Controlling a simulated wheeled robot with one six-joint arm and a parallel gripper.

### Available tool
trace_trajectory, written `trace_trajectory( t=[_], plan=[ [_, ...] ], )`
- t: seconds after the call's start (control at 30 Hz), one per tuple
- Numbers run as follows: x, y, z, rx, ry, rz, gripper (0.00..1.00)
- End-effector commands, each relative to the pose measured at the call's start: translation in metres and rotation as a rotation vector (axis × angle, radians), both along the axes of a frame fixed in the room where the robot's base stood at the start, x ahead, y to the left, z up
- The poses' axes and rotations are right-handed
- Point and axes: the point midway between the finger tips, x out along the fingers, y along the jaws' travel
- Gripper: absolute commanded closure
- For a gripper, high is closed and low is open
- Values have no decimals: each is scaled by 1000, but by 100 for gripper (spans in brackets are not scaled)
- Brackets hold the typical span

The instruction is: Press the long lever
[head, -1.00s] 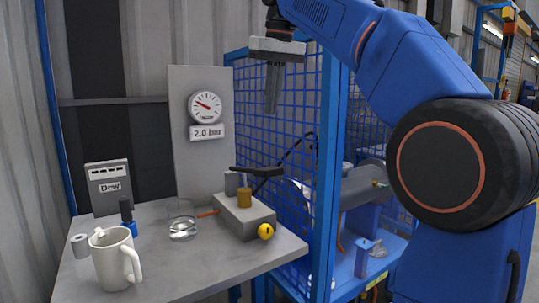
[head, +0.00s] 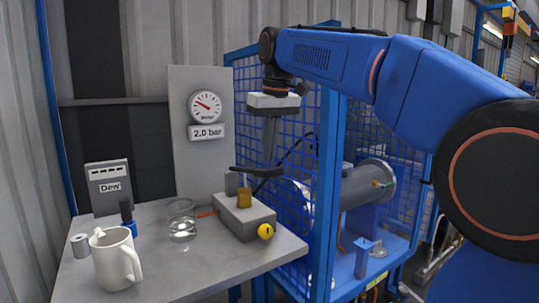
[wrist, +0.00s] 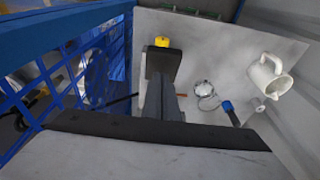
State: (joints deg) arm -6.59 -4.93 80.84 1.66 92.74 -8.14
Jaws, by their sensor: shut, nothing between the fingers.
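The long lever (head: 258,172) is a dark, flat bar on top of a grey block (head: 246,216) on the table, in the head view. It looks nearly level. The block also carries a grey post (head: 232,184), a brass-coloured cylinder (head: 244,198) and a yellow knob (head: 266,231) on its front. My gripper (head: 269,159) points down with its fingers shut and empty, tips just above the lever's right part. I cannot tell whether they touch it. In the wrist view the block's yellow knob (wrist: 162,41) shows, while the lever is not clearly made out.
A glass of water (head: 182,220), a white mug (head: 116,258) and a blue-and-black item (head: 128,215) stand left on the table. A gauge panel (head: 203,150) stands behind. A blue mesh fence (head: 309,120) rises close to the block's right.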

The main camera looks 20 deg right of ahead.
Motion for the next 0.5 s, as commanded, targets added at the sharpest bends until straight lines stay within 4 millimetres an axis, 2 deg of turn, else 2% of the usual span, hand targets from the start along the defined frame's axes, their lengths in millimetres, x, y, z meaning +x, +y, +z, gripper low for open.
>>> trace_trajectory(
  t=[0.17, 0.5],
  plan=[
    [-2, -1, -12, 0, 1, 0, 100],
    [-2, -1, -13, 0, 1, 0, 100]
  ],
)
